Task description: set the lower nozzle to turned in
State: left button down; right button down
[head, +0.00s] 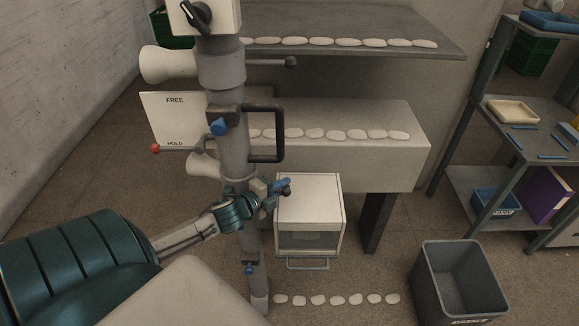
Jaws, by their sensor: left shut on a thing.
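The lower nozzle (203,164) is a cream horn on the grey upright column (233,150), with its mouth toward the left. A short lever with a dark round end (287,191) shows on the column's right side at about the same height. My left gripper (281,187) reaches in front of the column and is shut on this lever. The fingers hide most of the lever. The larger upper nozzle (168,65) also points left, and its grey lever (270,63) points right. My right gripper is not in view.
A black D-shaped handle (281,134) and a blue knob (219,127) sit above my gripper. A FREE/HOLD plate (172,115) has a red-ended lever (155,149). A white box (318,205) stands close right of the gripper. A grey bin (455,257) stands at lower right.

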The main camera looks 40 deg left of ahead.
pick_arm(q)
jog(key=shift+s+f+h, duration=0.1)
jog(key=shift+s+h, duration=0.15)
jog(key=shift+h, duration=0.05)
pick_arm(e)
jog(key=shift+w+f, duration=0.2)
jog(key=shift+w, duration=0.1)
pick_arm(q)
jog(key=c, duration=1.5)
grip_release()
jog(key=shift+d, duration=0.1)
jog(key=shift+o, duration=0.2)
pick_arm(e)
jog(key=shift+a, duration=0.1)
